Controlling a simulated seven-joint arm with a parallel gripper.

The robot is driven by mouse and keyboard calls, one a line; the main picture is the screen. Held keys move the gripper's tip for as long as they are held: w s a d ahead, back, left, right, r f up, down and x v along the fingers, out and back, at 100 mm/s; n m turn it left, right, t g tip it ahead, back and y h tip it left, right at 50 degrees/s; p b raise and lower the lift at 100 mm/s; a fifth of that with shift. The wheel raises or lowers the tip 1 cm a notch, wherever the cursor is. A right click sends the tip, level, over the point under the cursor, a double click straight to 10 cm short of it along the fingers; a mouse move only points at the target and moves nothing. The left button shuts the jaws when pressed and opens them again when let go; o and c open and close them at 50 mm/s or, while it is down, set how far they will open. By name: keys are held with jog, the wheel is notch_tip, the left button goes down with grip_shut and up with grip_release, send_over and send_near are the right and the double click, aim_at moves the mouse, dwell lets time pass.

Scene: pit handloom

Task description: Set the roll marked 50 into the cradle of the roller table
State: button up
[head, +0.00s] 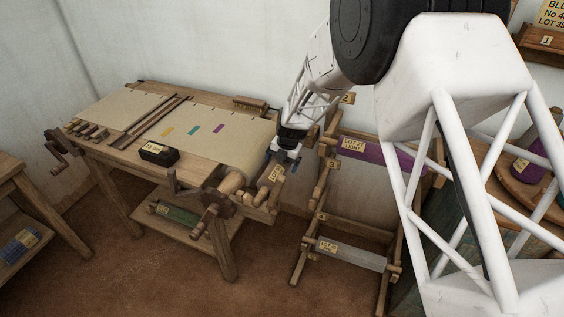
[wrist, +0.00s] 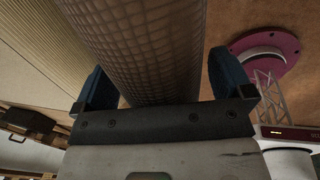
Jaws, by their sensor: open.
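The roller table (head: 150,115) stands at left with pale cloth over its top and around its right end. My gripper (head: 284,158) is just off that end, pointing down. Directly below it is a piece with a yellow tag (head: 276,173); I cannot read its number clearly. In the wrist view a thick roll with a mesh-like surface (wrist: 145,45) lies between my two blue fingers (wrist: 163,85), which are open. I cannot tell whether they touch it, and no mark shows on it there. The cradle cannot be made out clearly behind the gripper and wooden brackets (head: 262,195).
A wooden rack (head: 310,225) right of the table holds a purple roll (head: 375,155) and a grey roll (head: 350,255), both tagged. A green roll (head: 172,212) lies on the table's lower shelf. A dark tagged block (head: 159,154) sits on the tabletop. The floor in front is clear.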

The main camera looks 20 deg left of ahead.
jog(key=shift+r, duration=0.1)
jog(key=r, duration=0.4)
jog(key=d+r, duration=0.1)
jog(key=r, duration=0.3)
jog(key=d+r, duration=0.1)
jog(key=r, duration=0.3)
jog(key=shift+d+r, duration=0.15)
dwell(0.5)
